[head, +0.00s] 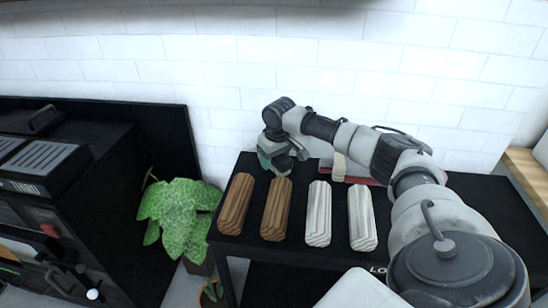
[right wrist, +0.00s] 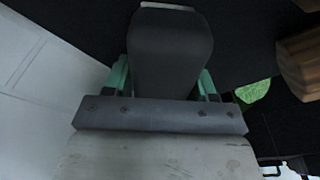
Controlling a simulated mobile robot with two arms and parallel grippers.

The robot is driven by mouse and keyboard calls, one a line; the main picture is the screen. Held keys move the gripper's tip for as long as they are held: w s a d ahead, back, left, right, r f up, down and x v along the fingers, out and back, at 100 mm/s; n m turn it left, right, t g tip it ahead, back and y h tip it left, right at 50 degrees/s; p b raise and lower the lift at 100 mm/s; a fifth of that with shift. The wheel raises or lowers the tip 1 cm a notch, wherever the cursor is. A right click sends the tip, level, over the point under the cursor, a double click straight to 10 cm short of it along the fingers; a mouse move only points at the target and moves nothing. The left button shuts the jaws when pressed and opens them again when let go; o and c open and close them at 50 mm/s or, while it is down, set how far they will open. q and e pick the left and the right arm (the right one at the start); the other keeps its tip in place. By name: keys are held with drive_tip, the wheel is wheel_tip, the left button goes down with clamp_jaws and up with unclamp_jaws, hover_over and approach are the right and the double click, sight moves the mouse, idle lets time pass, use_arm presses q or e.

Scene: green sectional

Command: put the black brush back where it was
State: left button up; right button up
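I cannot make out the black brush for sure in either view; a dark brush would be hard to pick out against the black table (head: 292,246). My right gripper (head: 276,172) hangs at the table's back left, just behind the brown blocks. In the right wrist view a broad dark grey piece with a pale tip (right wrist: 170,50) fills the middle, between green parts. I cannot tell whether it is a finger or a held thing, nor how far the fingers are apart. My left gripper is out of view.
Two brown blocks (head: 237,204) (head: 277,209) and two pale blocks (head: 318,214) (head: 362,218) lie in a row on the table. A red thing (head: 358,180) lies behind them, partly hidden by my arm. A leafy plant (head: 178,212) and a black coffee machine (head: 75,180) are left. White brick wall (head: 235,80) stands behind.

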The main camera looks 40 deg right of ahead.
drive_tip(key=shift+o, duration=1.3)
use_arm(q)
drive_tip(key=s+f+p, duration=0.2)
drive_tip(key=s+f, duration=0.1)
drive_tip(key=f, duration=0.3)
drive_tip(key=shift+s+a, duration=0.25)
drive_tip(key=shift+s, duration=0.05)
use_arm(e)
drive_tip(key=r, duration=0.4)
drive_tip(key=s+r, duration=0.1)
drive_tip(key=r, duration=0.3)
drive_tip(key=s+r, duration=0.1)
drive_tip(key=r, duration=0.3)
drive_tip(key=shift+a, duration=0.15)
